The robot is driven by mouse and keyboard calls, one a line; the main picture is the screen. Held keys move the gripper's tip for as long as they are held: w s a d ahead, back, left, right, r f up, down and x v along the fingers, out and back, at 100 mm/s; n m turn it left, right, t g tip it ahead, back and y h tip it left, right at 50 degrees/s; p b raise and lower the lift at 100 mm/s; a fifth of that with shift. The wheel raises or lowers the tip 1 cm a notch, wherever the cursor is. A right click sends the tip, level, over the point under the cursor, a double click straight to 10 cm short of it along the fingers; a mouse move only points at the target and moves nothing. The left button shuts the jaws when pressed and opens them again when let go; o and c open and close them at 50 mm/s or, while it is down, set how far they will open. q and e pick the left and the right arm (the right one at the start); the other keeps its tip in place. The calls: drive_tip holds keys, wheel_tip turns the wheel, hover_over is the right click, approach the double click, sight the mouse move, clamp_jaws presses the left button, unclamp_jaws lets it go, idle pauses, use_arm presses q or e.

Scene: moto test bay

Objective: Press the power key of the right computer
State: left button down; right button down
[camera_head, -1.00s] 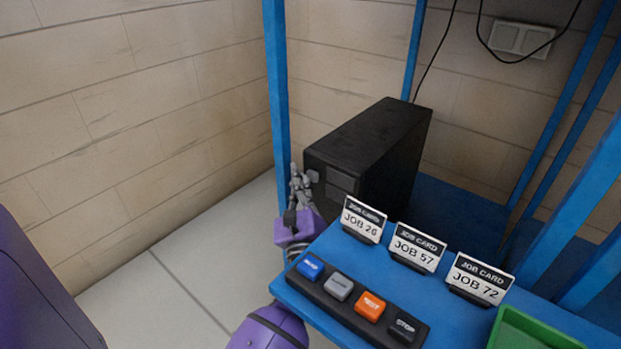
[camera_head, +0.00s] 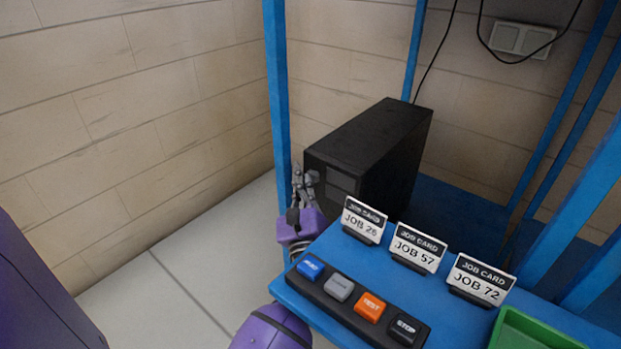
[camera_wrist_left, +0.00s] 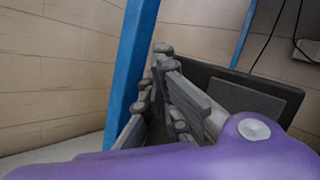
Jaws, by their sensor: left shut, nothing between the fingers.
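One black computer (camera_head: 375,145) stands on the blue shelf of the rack in the head view, its front facing the lower left. No second computer is in view. My left gripper (camera_head: 304,178) is shut and empty, its fingertips at the left edge of the computer's front. In the left wrist view the shut fingers (camera_wrist_left: 163,55) point up beside the dark computer (camera_wrist_left: 255,95). The fingers cover part of its front, and I cannot make out the power key. I cannot tell whether the fingertips touch the computer. My right gripper is not in view.
A blue rack post (camera_head: 277,95) stands just left of the gripper. In front are a button strip (camera_head: 322,294), several coloured keys, three job cards such as JOB 57 (camera_head: 418,249), and a green tray (camera_head: 530,335).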

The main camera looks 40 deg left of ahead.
use_arm(q)
drive_tip(key=shift+w, duration=0.2)
drive_tip(key=shift+s, duration=0.15)
idle(0.3)
drive_tip(key=shift+s, duration=0.8)
drive_tip(key=shift+s+a, duration=0.1)
drive_tip(key=s, duration=0.4)
drive_tip(key=shift+s+a, duration=0.15)
drive_tip(key=shift+s, duration=0.25)
idle(0.5)
